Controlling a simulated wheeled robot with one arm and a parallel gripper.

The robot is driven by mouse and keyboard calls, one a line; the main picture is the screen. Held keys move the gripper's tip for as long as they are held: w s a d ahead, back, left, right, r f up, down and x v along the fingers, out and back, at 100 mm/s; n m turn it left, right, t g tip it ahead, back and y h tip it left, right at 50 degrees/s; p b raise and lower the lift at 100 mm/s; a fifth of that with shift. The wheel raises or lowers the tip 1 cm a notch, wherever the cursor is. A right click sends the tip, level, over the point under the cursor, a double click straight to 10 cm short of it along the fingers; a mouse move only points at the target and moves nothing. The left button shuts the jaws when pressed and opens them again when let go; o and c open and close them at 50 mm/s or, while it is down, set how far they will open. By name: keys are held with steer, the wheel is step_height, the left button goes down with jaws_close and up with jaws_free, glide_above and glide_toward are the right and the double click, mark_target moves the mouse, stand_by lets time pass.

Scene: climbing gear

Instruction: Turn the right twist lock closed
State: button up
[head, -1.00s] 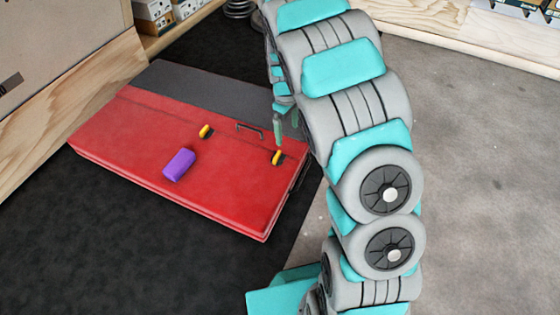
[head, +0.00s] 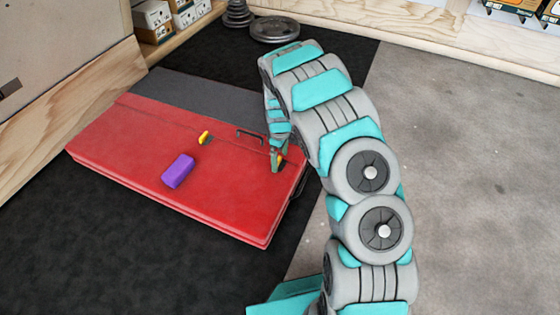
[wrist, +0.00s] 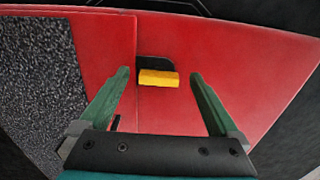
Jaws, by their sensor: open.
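The right twist lock is a yellow knob (head: 281,159) on a black base, near the right end of the red case (head: 130,143). In the head view my gripper (head: 276,160) is down at this lock and partly covers it. In the wrist view the yellow knob (wrist: 158,79) lies crosswise between my two green fingertips (wrist: 159,76). There is a gap on both sides, and the fingers are open and empty. I cannot tell how far above the lid the fingertips are.
Another yellow twist lock (head: 204,137) sits left along the case. A dark handle (head: 249,137) is between the locks. A purple block (head: 178,171) lies on the red lid. Weight plates (head: 275,29) stand behind. Grey floor on the right is clear.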

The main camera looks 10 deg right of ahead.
steer(key=shift+f, duration=0.7)
steer(key=shift+c, duration=0.3)
steer(key=c, duration=1.3)
